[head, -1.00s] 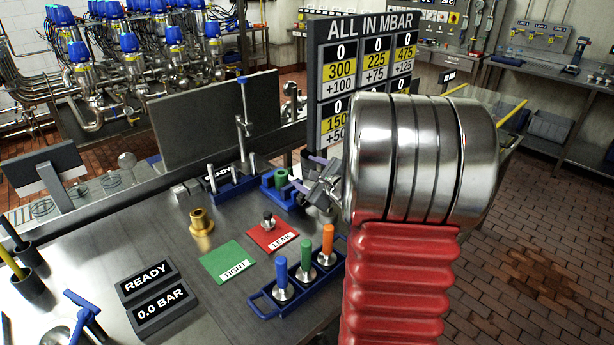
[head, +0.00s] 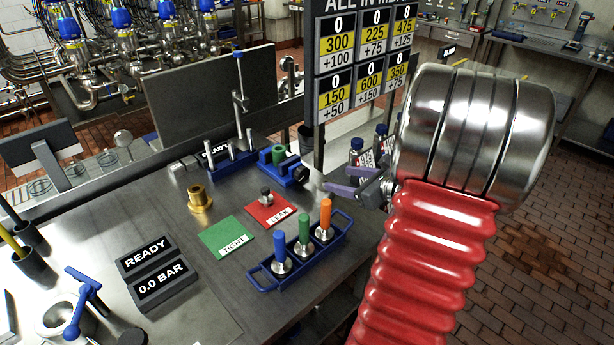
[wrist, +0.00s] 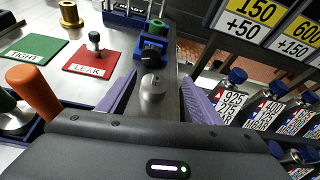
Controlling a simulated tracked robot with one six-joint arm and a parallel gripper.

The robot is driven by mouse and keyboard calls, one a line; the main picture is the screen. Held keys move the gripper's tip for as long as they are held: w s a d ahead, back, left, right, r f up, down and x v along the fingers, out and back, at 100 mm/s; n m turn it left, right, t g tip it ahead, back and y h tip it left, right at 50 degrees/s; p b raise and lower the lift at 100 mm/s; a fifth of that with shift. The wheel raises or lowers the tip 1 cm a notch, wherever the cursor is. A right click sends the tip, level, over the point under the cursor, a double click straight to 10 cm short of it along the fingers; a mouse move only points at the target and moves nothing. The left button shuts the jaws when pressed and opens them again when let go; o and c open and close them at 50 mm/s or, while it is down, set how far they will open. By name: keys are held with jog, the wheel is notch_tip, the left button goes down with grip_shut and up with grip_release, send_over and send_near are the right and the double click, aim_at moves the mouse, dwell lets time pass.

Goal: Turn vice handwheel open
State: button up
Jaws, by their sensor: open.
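The blue vice (head: 283,168) stands near the bench's far right edge with a green cylindrical piece (head: 278,155) in it. Its dark handwheel (head: 301,174) faces my gripper (head: 338,180). My gripper is open, to the right of the handwheel and apart from it. In the wrist view, the vice (wrist: 152,42) and dark handwheel (wrist: 152,57) lie straight ahead between the two purple fingers of my gripper (wrist: 161,80). A silver cylindrical part (wrist: 152,90) shows in front of the handwheel; I cannot tell what it belongs to. The fingers hold nothing that I can see.
A blue rack (head: 300,255) with blue, green and orange-handled tools stands at the bench's near right edge. The red LEAK plate (head: 270,210), green TIGHT plate (head: 226,238) and brass fitting (head: 199,200) lie left. Labelled bottles (head: 357,152) and a pressure board (head: 362,60) stand beyond the bench.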

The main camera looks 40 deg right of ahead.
aim_at(304, 175)
jog(key=shift+a+y, duration=0.3)
jog(key=shift+a, duration=0.3)
jog(key=shift+a+m, duration=0.2)
jog(key=shift+m, duration=0.5)
jog(key=x, duration=1.3)
jog(key=shift+w+a, duration=0.1)
jog(key=shift+w, duration=0.3)
jog(key=shift+c, duration=0.2)
jog(key=c, duration=1)
